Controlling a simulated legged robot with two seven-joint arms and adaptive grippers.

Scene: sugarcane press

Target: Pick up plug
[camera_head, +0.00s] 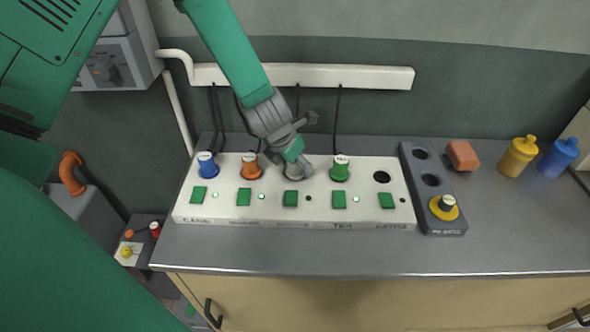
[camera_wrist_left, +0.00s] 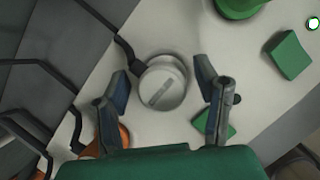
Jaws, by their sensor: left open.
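A long white power strip (camera_head: 320,212) lies on the counter with a row of plugs along its back. A blue plug (camera_head: 207,165), an orange plug (camera_head: 251,167) and a green plug (camera_head: 340,168) stand upright in it. Between the orange and green plugs is a white-grey plug, seen from above in the left wrist view (camera_wrist_left: 163,84); in the head view my gripper mostly hides it. My left gripper (camera_head: 297,165) is over this plug, open, with one finger on each side and gaps showing. My right gripper is not in view.
A dark panel (camera_head: 444,222) with two empty holes and a yellow plug (camera_head: 443,207) sits right of the strip. An orange block (camera_head: 462,155), a yellow bottle (camera_head: 518,156) and a blue bottle (camera_head: 558,157) stand behind. Black cables hang on the wall. The counter's right front is clear.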

